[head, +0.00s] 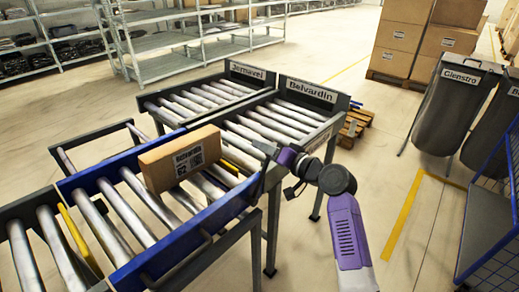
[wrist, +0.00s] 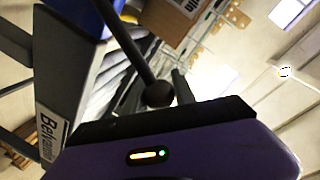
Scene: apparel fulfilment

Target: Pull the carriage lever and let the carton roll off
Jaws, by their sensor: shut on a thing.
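The brown carton (head: 178,160) with a white printed label rests on the rollers of the blue-sided carriage (head: 185,238), toward its far end. Part of the carton also shows at the top of the wrist view (wrist: 172,18). The carriage lever is a dark rod with a round knob (wrist: 159,94) in the wrist view. My gripper (head: 268,150) is at the carriage's right side, near the start of the Belvardin lane, shut on the lever. The fingers are mostly hidden in the wrist view, and the lever is hard to make out in the head view.
Two roller lanes lie beyond the carriage, with end signs Jemavel (head: 248,71) and Belvardin (head: 306,90); their rollers look empty. A grey bin marked Cienstro (head: 447,105) and a blue mesh cart (head: 490,225) stand at the right. Stacked boxes (head: 400,38) stand behind.

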